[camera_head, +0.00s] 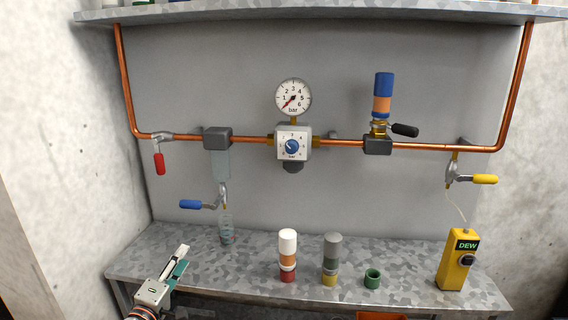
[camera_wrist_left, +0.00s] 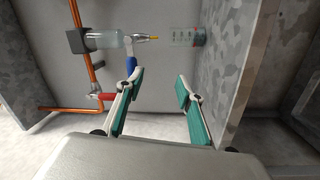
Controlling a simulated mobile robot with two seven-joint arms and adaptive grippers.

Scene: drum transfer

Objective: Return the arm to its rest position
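My left gripper (camera_head: 179,260) is at the lower left of the head view, over the left front part of the grey worktop (camera_head: 205,275). In the left wrist view the two green-padded fingers of the left gripper (camera_wrist_left: 160,84) stand apart with nothing between them. A small clear graduated beaker (camera_head: 227,232) stands on the worktop to the right of the gripper and apart from it. The beaker (camera_wrist_left: 184,37) also shows beyond the fingertips in the wrist view. My right gripper is in neither view.
Copper piping (camera_head: 250,139) crosses the back wall, with a gauge (camera_head: 293,97), a red-handled valve (camera_head: 159,163) and a blue-handled valve (camera_head: 191,204). Capped cylinders (camera_head: 288,256) (camera_head: 331,260), a green cup (camera_head: 372,279) and a yellow DEW meter (camera_head: 456,262) stand on the worktop.

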